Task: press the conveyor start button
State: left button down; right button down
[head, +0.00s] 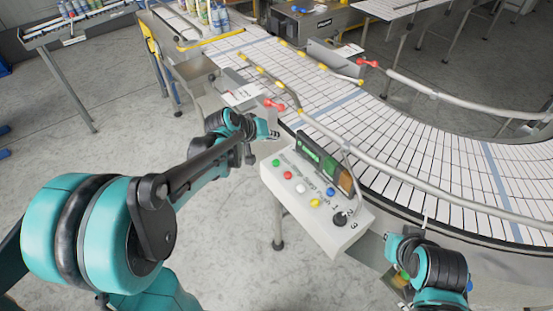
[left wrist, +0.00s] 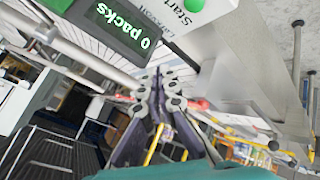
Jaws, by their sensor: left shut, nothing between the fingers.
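The control box (head: 313,218) stands beside the conveyor in the head view. Its green button (head: 276,162) is at the box's far left end. In the left wrist view the green start button (left wrist: 193,5) is at the top edge, partly cut off, with the word "Start" beside it. My left gripper (head: 272,131) is just beyond the box's far left end, apart from the button. Its fingers (left wrist: 162,88) are together and empty in the left wrist view. My right arm is at the lower right of the head view; its fingers are not clear.
Red (head: 287,175), white (head: 300,188), yellow (head: 314,203) and blue (head: 330,191) buttons and a black knob (head: 340,218) share the panel. A display (left wrist: 122,22) reading "0 packs" stands behind them. A guard rail (head: 395,178) runs along the conveyor (head: 420,150).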

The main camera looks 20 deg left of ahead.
aim_at(274, 163)
pick_arm(q)
jog(key=shift+f, duration=0.15)
notch_tip(274, 163, down, 9)
jog(key=b, duration=0.7)
jog(key=shift+r, duration=0.2)
dwell(1.1)
jog(key=shift+f+b, duration=0.4)
